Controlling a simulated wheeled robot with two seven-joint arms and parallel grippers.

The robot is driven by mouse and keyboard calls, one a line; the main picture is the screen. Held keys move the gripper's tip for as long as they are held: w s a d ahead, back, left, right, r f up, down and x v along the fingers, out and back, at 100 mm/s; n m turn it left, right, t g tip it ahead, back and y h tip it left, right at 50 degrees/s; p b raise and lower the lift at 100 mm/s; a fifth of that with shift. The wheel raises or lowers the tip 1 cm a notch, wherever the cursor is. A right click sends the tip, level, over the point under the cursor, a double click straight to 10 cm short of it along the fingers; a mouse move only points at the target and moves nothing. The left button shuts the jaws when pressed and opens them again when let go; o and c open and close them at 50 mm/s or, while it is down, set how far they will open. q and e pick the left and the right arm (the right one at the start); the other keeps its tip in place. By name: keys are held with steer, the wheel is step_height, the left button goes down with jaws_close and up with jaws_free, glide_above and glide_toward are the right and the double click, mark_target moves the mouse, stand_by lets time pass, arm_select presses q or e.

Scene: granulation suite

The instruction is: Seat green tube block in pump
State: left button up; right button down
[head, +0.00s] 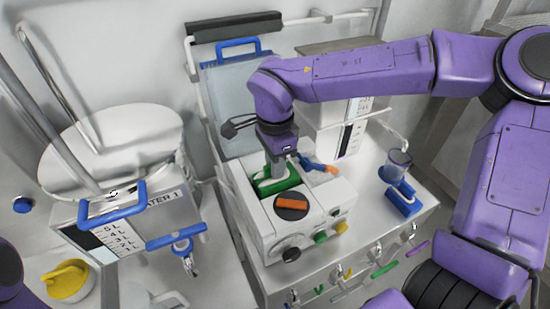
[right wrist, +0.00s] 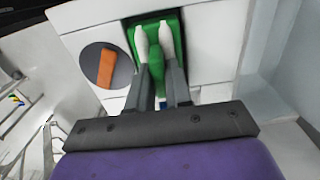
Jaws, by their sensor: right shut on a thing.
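The white pump (head: 300,222) stands on the bench in the middle of the head view, with a round dark dial with an orange bar on its top. The green tube block (head: 277,184) is at the green-walled recess in the pump's top. My right gripper (head: 279,165) comes down from above and is shut on the block. In the right wrist view the pale fingertips (right wrist: 155,42) grip a raised green part of the block (right wrist: 157,72), within the recess outline. The fingers hide part of it, and I cannot tell whether it is fully down. My left gripper is out of view.
A blue holder with a clear cup (head: 399,180) stands at the right. A blue-handled clear panel (head: 235,95) rises behind. A water tank with blue handles (head: 125,225) is at the left.

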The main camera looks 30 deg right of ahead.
steer(key=shift+f, duration=0.35)
steer(key=c, duration=1)
jaws_free()
steer(key=shift+o, duration=0.2)
steer(key=shift+r, duration=0.1)
step_height(320, 180, up, 10)
steer(key=shift+r, duration=0.2)
